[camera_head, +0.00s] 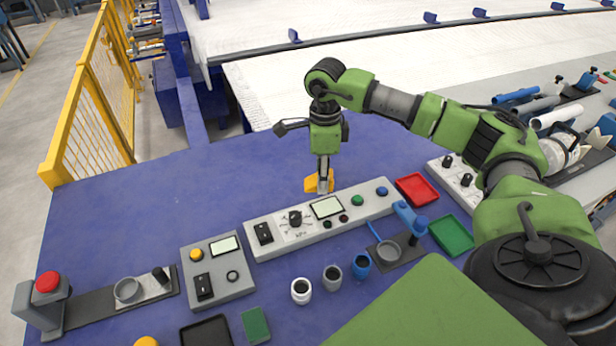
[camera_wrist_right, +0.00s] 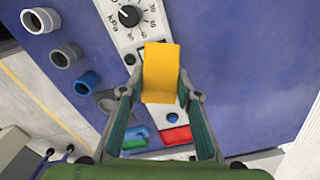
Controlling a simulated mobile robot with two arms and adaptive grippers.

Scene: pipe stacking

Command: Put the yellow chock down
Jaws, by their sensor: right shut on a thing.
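The yellow chock (camera_head: 312,184) is at the far side of the long grey control panel, low over the blue table (camera_head: 130,215). My right gripper (camera_head: 323,180) comes down from above and is shut on it. In the right wrist view the yellow chock (camera_wrist_right: 160,68) sits between the two fingertips of my right gripper (camera_wrist_right: 160,92). I cannot tell whether the chock touches the table. The gripper partly covers it in the head view. My left gripper is not in view.
The control panel (camera_head: 275,235) stands just in front of the chock. A red tray (camera_head: 416,190) and a green tray (camera_head: 451,235) lie to the right. Short pipes in white (camera_head: 301,291), grey (camera_head: 332,278) and blue (camera_head: 361,265) stand nearer. The blue table left of the chock is clear.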

